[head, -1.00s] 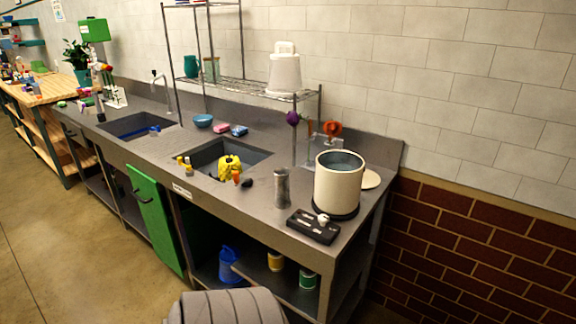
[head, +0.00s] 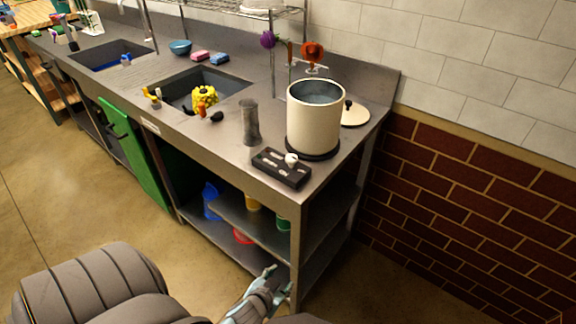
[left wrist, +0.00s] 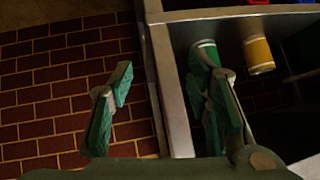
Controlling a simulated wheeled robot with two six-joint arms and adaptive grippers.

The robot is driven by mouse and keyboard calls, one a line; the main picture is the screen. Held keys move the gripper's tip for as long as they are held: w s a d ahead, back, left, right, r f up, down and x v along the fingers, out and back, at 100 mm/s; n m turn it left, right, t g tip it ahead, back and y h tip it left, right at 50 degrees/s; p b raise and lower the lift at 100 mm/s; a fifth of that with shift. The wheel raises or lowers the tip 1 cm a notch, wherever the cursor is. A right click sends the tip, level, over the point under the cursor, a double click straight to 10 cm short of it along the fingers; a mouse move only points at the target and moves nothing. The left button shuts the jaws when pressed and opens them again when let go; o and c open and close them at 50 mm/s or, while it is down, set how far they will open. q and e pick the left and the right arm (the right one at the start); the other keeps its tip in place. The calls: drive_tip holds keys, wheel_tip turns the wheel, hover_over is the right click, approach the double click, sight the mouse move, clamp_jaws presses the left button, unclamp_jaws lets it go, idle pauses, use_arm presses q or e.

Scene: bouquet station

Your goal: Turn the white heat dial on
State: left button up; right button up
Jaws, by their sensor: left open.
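The white heat dial (head: 291,159) is a small round knob on top of a black control box (head: 282,168) near the counter's front right corner. The box lies in front of a large cream pot (head: 315,117) on a dark round base. My left gripper (head: 272,277) is low in front of the counter's right end, well below the dial and apart from it. The dial is not in the left wrist view. My right gripper is not in view.
A grey cylinder (head: 250,123) stands left of the box. A sink (head: 209,87) with a yellow item is further left. The counter's front right leg (head: 296,255) is close to my left gripper. Cans stand on the lower shelf (head: 245,222). Floor in front is open.

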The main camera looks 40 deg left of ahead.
use_arm(q)
drive_tip(key=w+r+n+t+y+b, duration=0.1)
drive_tip(key=w+r+t+b, duration=0.3)
drive_tip(key=r, duration=0.8)
drive_tip(key=n+t+y, duration=0.3)
drive_tip(key=y, duration=0.1)
approach(290, 162)
drive_tip(key=x, duration=1.1)
drive_tip(key=shift+w+a, duration=0.15)
drive_tip(key=shift+w, duration=0.1)
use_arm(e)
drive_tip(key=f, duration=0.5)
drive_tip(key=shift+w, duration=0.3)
use_arm(q)
drive_tip(key=shift+p, duration=0.3)
clamp_jaws()
